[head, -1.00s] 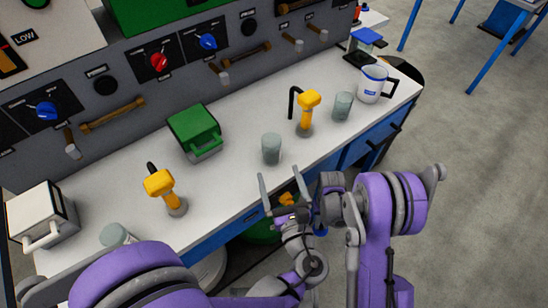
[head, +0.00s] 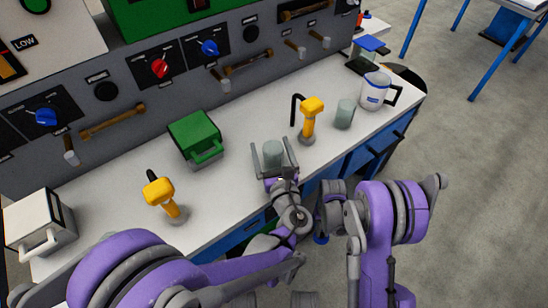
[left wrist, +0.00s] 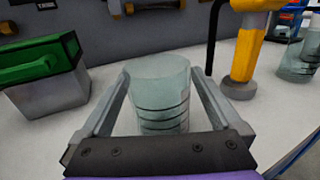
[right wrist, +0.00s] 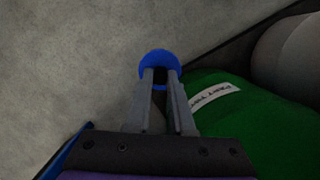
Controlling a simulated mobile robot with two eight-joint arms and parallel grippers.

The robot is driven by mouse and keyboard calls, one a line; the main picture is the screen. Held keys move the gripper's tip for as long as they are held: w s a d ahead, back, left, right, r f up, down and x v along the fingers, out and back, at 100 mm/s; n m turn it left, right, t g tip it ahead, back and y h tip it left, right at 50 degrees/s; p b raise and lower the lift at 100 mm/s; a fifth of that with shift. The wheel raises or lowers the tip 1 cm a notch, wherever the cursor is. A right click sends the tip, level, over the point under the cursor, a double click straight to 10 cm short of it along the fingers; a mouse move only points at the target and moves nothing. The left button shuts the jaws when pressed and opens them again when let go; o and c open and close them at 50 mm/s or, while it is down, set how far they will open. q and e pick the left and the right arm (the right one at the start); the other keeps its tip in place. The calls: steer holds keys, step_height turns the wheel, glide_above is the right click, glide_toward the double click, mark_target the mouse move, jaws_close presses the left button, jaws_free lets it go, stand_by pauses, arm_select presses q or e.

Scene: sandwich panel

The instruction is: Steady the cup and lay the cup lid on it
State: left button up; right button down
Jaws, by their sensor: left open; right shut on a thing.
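The cup (head: 272,154), a translucent grey-green tumbler, stands upright on the white counter; it fills the middle of the left wrist view (left wrist: 158,95). My left gripper (head: 272,150) is open, with one finger on each side of the cup. A small gap seems to show beside the fingers, but contact is hard to judge. The cup lid (right wrist: 158,62), a blue round piece with a dark middle, is held in my shut right gripper (right wrist: 160,78). In the head view the blue lid (head: 321,238) shows low in front of the counter, partly hidden by the right wrist.
Yellow-headed taps (head: 308,120) (head: 162,196) stand right and left of the cup. A green box (head: 196,138) and a white box (head: 40,222) stand left. A green bin (right wrist: 215,110) is below the right gripper.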

arm_select(q)
steer(key=shift+w, duration=0.2)
steer(key=c, duration=1.4)
steer(key=shift+c, duration=0.2)
